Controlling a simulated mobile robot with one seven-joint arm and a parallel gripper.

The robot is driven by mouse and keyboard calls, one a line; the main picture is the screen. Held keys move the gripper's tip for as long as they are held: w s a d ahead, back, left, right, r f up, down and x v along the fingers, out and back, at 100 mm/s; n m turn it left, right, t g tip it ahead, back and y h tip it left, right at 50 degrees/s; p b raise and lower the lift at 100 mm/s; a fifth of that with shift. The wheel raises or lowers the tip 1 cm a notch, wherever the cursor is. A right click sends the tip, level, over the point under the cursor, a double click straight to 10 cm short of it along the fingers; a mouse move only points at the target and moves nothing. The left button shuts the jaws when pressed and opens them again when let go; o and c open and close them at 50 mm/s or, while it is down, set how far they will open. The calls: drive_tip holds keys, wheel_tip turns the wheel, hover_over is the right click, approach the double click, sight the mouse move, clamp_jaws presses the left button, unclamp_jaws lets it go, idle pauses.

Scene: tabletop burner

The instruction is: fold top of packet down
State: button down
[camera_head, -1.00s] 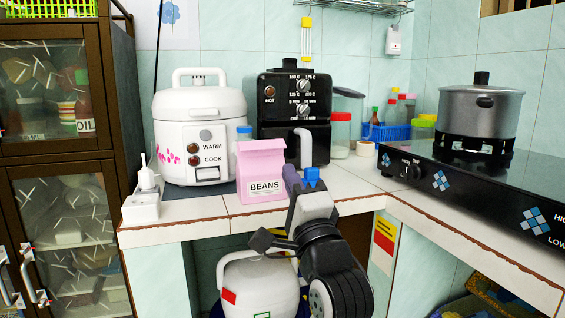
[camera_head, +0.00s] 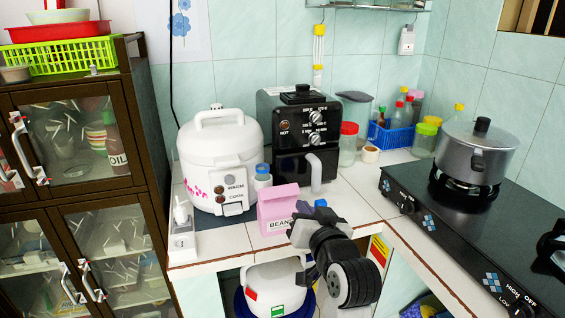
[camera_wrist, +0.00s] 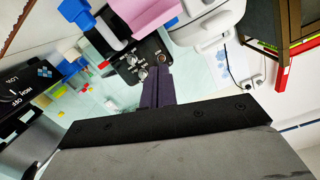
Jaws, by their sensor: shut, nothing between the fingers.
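The pink packet (camera_head: 272,214), labelled BEANS, stands upright at the front of the tiled counter (camera_head: 345,204), before the rice cooker. Its top looks narrowed to a raised edge; how far it is folded is too small to tell. My gripper (camera_head: 304,208) is at the packet's right side, close to it, and hides part of its label. In the wrist view the shut, empty dark fingers (camera_wrist: 158,84) show below the pink packet (camera_wrist: 146,14), which is cut off by the top edge. Whether they touch is not clear.
A white rice cooker (camera_head: 215,160) stands behind left and a black air fryer (camera_head: 296,138) behind. A small blue-capped bottle (camera_head: 262,177) is behind the packet. A stove (camera_head: 440,215) with a pot (camera_head: 475,155) lies right. A socket block (camera_head: 182,243) is left.

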wheel_tip(320, 180, up, 3)
drive_tip(key=n+g+p, duration=0.1)
drive_tip(key=n+p, duration=0.1)
drive_tip(key=p, duration=0.2)
drive_tip(key=n+g+p, duration=0.1)
drive_tip(key=n+p, duration=0.1)
drive_tip(key=p, duration=0.3)
approach(281, 193)
drive_tip(key=w+a+r, duration=0.1)
drive_tip(key=w+r, duration=0.2)
drive_tip(key=w, duration=0.1)
drive_tip(key=f, duration=0.1)
drive_tip(key=w+f, duration=0.1)
drive_tip(key=a+f, duration=0.1)
drive_tip(key=shift+w+f+p, duration=0.15)
drive_tip(key=shift+p, duration=0.2)
drive_tip(key=shift+w+f, duration=0.25)
drive_tip(key=shift+f, duration=0.2)
drive_tip(key=shift+f, duration=0.1)
drive_tip(key=shift+f+t+b, duration=0.1)
drive_tip(key=shift+t+b, duration=0.3)
drive_tip(key=shift+b, duration=0.6)
drive_tip(key=shift+f+t+b, duration=0.2)
drive_tip(key=shift+t+b, duration=0.1)
drive_tip(key=shift+b, duration=0.7)
